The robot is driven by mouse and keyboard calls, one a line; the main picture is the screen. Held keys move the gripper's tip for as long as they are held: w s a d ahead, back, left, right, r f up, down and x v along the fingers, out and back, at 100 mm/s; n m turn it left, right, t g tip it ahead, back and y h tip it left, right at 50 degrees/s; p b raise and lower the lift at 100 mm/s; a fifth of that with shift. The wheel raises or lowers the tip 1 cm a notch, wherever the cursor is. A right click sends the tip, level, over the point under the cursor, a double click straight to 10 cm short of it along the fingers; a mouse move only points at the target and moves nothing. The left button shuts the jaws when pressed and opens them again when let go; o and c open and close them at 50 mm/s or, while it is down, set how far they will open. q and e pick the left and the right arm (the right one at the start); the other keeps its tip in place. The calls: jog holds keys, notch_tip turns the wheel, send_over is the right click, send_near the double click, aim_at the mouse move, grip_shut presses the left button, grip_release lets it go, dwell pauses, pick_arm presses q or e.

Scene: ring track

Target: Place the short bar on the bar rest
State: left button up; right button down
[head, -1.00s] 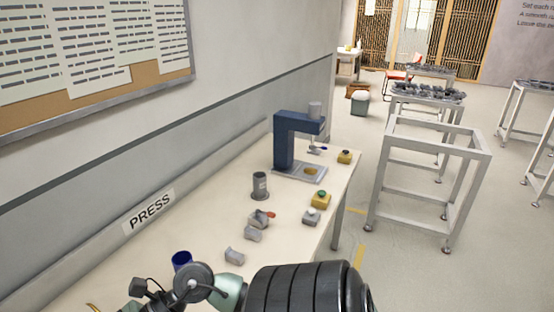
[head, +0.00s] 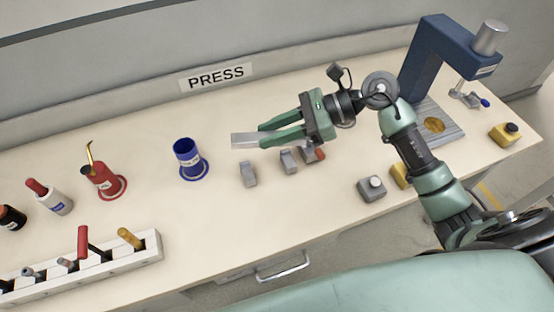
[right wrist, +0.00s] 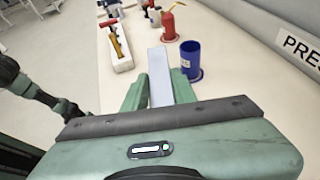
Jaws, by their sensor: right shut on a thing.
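My right gripper (head: 262,135) is shut on the short bar (head: 243,140), a flat silver-grey piece that sticks out past the fingertips to the left. In the right wrist view the bar (right wrist: 160,75) lies between the two green fingers (right wrist: 157,92). The gripper and bar are over the table, behind and above two small grey blocks. These blocks, left (head: 248,175) and right (head: 289,161), stand apart and look like the bar rest; their top shape is too small to tell. Part of my left arm shows in the right wrist view, but its jaws are unclear.
A blue cup (head: 187,158) stands left of the bar, with a red can (head: 104,179) beyond. A white tool rack (head: 140,254) is at front left.

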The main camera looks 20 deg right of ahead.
jog(key=w+r+n+g+b, duration=0.3)
jog(key=w, duration=0.2)
jog(key=f+b, duration=0.2)
jog(key=f, duration=0.4)
jog(key=f+b, duration=0.2)
jog(key=f, duration=0.4)
jog(key=d+f+b, duration=0.1)
jog(key=f+b, duration=0.1)
jog(key=f, duration=0.4)
jog(key=shift+f+b, duration=0.35)
jog(key=shift+f, duration=0.25)
pick_arm(q)
notch_tip(320, 180, down, 11)
jog(key=w, duration=0.2)
jog(key=shift+a+r, duration=0.15)
jog(key=shift+a, duration=0.25)
pick_arm(e)
jog(key=shift+f, duration=0.1)
jog(key=c, duration=1.1)
grip_release()
pick_arm(q)
jog(key=shift+f, duration=0.2)
